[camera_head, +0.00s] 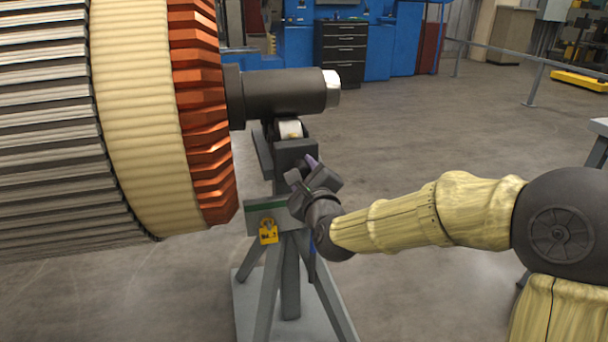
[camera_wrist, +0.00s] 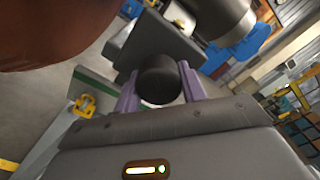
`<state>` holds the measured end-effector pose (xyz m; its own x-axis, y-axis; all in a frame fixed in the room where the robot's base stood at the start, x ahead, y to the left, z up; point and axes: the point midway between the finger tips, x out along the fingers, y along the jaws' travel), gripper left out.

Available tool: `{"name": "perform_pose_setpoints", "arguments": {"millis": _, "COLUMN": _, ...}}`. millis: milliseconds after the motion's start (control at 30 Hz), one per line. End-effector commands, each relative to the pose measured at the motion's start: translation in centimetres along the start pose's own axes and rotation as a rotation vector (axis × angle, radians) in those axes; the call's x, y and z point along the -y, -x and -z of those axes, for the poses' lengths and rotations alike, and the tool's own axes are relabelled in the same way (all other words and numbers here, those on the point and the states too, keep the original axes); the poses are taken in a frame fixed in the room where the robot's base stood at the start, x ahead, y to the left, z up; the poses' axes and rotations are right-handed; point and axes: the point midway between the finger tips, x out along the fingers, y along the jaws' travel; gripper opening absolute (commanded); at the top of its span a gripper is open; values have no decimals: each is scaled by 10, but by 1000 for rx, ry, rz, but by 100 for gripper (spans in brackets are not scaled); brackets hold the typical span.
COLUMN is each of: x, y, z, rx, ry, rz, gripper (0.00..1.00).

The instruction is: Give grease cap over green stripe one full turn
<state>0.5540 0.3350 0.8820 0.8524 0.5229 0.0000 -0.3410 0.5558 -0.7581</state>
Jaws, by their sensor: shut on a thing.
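The grease cap (camera_wrist: 159,82) is a dark round knob on the grey rotor stand (camera_wrist: 165,42), seen in the wrist view. My gripper (camera_wrist: 158,88) has its two purple fingers on either side of the cap, shut on it. The green stripe (camera_head: 267,204) runs along the stand's crossbar in the head view and also shows left of the fingers in the wrist view (camera_wrist: 94,84). In the head view my gripper (camera_head: 304,170) is at the stand's right side and hides the cap. Any mark showing the cap's turn angle cannot be made out.
The large rotor (camera_head: 140,110) with orange windings fills the left, its dark shaft (camera_head: 285,92) resting over the stand. A yellow padlock (camera_head: 268,231) hangs below the green stripe. The stand's splayed legs (camera_head: 290,280) reach a floor plate. Open floor (camera_head: 430,130) lies behind my arm.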

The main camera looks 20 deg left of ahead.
Motion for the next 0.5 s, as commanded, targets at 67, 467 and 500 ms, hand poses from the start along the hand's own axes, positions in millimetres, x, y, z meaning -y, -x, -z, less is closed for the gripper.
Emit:
{"name": "perform_pose_setpoints", "arguments": {"millis": 67, "x": -5, "y": 1, "z": 2, "rx": -4, "ry": -74, "rz": -10, "gripper": 18}}
{"name": "perform_pose_setpoints", "arguments": {"millis": 467, "x": -6, "y": 1, "z": 2, "rx": -5, "ry": -455, "rz": -9, "gripper": 18}}
{"name": "perform_pose_setpoints", "arguments": {"millis": 500, "x": -6, "y": 1, "z": 2, "rx": -5, "ry": -492, "rz": -10, "gripper": 18}}
